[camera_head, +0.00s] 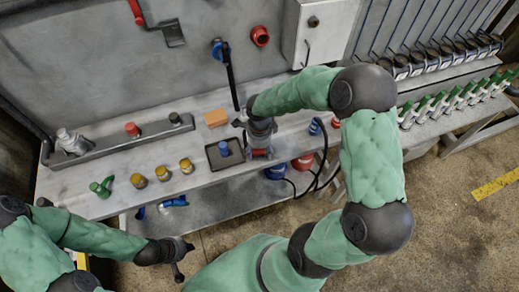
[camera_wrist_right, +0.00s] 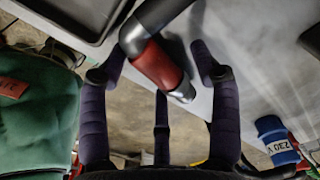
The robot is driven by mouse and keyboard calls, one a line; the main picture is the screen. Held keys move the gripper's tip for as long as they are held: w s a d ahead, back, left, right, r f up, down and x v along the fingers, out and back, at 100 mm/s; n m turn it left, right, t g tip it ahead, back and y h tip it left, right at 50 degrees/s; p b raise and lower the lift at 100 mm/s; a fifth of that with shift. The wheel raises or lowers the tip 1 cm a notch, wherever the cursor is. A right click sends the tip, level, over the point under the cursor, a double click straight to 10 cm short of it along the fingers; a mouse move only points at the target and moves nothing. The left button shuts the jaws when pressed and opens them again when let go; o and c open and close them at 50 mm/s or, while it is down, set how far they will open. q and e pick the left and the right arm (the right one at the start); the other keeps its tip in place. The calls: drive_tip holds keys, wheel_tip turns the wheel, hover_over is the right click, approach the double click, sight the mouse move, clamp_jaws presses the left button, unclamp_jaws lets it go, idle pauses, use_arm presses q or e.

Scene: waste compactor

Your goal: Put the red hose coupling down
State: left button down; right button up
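A black tray (camera_head: 211,162) with a blue fitting (camera_head: 224,148) stands just left of my right gripper. An orange block (camera_head: 215,118), several yellow caps (camera_head: 162,172) and a green fitting (camera_head: 101,187) are on the table further left. A black hose hangs at the right.

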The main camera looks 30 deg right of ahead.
sight(259, 150)
drive_tip(key=shift+r, duration=0.15)
drive_tip(key=shift+r+p, duration=0.3)
drive_tip(key=shift+r, duration=0.05)
wheel_tip(259, 150, up, 11)
drive_tip(key=p, duration=0.2)
drive_tip(key=shift+r, duration=0.2)
